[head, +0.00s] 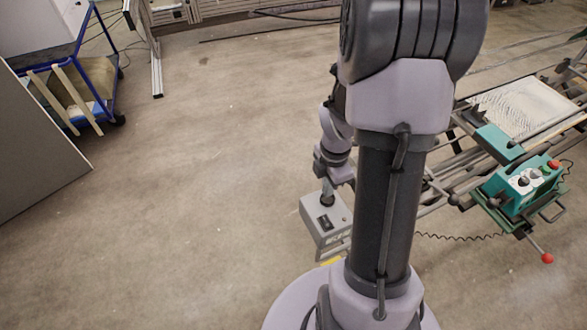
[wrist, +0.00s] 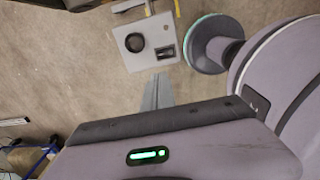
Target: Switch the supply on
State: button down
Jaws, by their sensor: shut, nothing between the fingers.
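A teal control box (head: 515,190) with a red button and a loom frame (head: 480,150) stand on the right. A blue cart (head: 85,85) stands at the upper left. Open concrete floor (head: 200,170) lies to the left of the supply.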

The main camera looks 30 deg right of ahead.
jog(key=shift+s+d+f, duration=0.15)
jog(key=shift+d+f, duration=0.05)
jog(key=shift+d, duration=0.05)
jog(key=shift+s+a+f+b, duration=0.1)
jog(key=shift+s+f+b, duration=0.15)
jog(key=shift+f, duration=0.35)
jog(key=shift+s+a+f+b, duration=0.1)
jog(key=shift+s+f+b, duration=0.1)
jog(key=shift+f, duration=0.35)
jog(key=shift+s+f+b, duration=0.25)
jog(key=shift+f, duration=0.35)
